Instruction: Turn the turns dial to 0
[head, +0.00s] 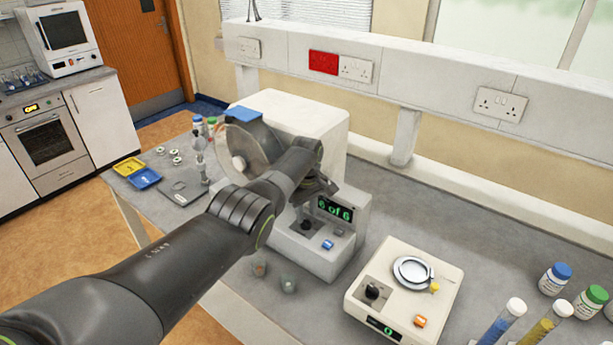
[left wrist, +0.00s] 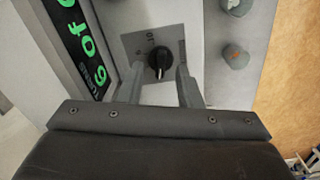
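The black turns dial (left wrist: 160,60) sits on a grey plate with small printed marks, on the front panel of the white machine (head: 310,252). It also shows in the head view (head: 306,225), just below my gripper. The green display (head: 334,209) above it reads "6 of 6"; part of it shows in the left wrist view (left wrist: 82,40). A thin pale mark shows on the dial. My left gripper (left wrist: 159,72) is open, with one finger on each side of the dial; I cannot tell whether they touch it. My right gripper is not in view.
A blue switch (head: 328,244) is beside the dial. My arm hides part of the drum.

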